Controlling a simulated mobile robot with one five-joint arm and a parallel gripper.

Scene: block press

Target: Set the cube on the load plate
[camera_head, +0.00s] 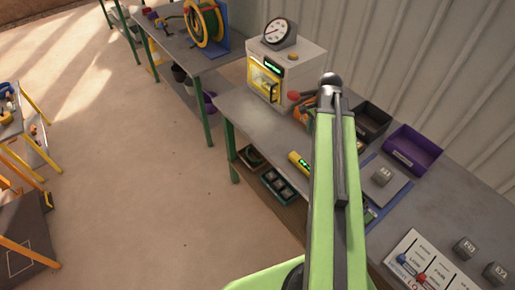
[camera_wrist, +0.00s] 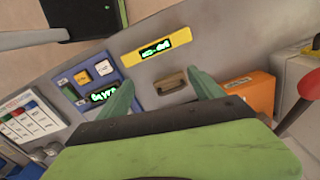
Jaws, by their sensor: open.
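In the head view a grey cube with a mark on top (camera_head: 382,175) sits on a flat grey plate (camera_head: 398,189) with a blue border. I cannot tell whether this is the load plate. Two more grey marked cubes, one (camera_head: 465,248) and another (camera_head: 495,272), stand on the bench at the lower right. My gripper (camera_wrist: 163,82) shows in the wrist view, its two green fingers apart and nothing held between them. My arm hides the gripper in the head view.
A white press (camera_head: 290,62) with a gauge, yellow-framed window and red-knobbed lever stands at the back. A black bin (camera_head: 372,121) and purple bin (camera_head: 412,150) line the wall. A yellow display bar (camera_wrist: 157,47) and orange box (camera_wrist: 252,91) lie near my gripper.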

